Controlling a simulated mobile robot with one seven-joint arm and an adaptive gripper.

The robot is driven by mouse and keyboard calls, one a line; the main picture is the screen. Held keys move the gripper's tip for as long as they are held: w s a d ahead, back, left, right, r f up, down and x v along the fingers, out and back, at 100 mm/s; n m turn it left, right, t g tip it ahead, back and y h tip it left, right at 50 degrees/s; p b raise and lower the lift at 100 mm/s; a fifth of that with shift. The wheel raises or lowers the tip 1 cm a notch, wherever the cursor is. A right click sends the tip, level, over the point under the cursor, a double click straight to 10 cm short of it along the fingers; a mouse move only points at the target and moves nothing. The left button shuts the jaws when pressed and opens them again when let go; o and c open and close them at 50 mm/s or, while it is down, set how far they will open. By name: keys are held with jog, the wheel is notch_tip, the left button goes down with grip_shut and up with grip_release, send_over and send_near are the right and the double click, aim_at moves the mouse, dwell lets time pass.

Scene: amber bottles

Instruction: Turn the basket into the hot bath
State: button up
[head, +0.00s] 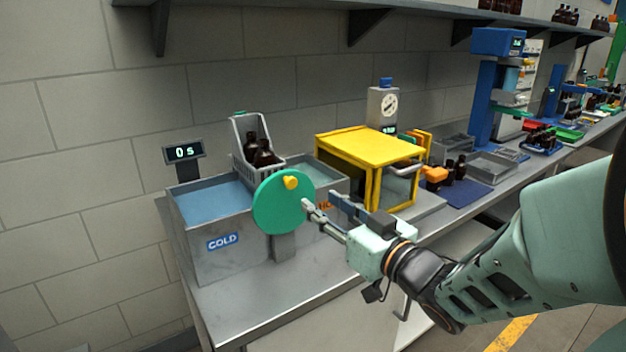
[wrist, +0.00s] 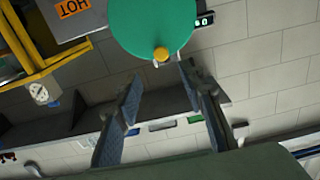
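A wire basket (head: 243,150) with brown bottles (head: 261,152) in it is raised between the two baths, tilted. The cold bath (head: 208,203), labelled COLD, is on the left. The hot bath (head: 322,181) is on the right, partly hidden by a green disc (head: 270,208) with a yellow knob (head: 291,182). My gripper (head: 322,200) is right of the disc, its fingers apart and empty. In the wrist view the disc (wrist: 150,22) and the knob (wrist: 161,54) lie just beyond the open fingers (wrist: 160,80); the HOT label (wrist: 72,8) shows too.
A display (head: 183,152) reading 0 s stands behind the cold bath. A yellow-framed box (head: 368,146) stands close to the right of the hot bath. Further right are a blue mat (head: 456,193) with bottles and a blue stand (head: 487,90). The bench front (head: 250,308) is bare.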

aim_at(293, 183)
jog(key=p+x, duration=0.1)
jog(key=x, duration=0.9)
jog(key=shift+w+a+p, duration=0.2)
jog(key=shift+a+p, duration=0.1)
jog(key=shift+a, duration=0.05)
jog(key=shift+c, duration=0.6)
grip_shut()
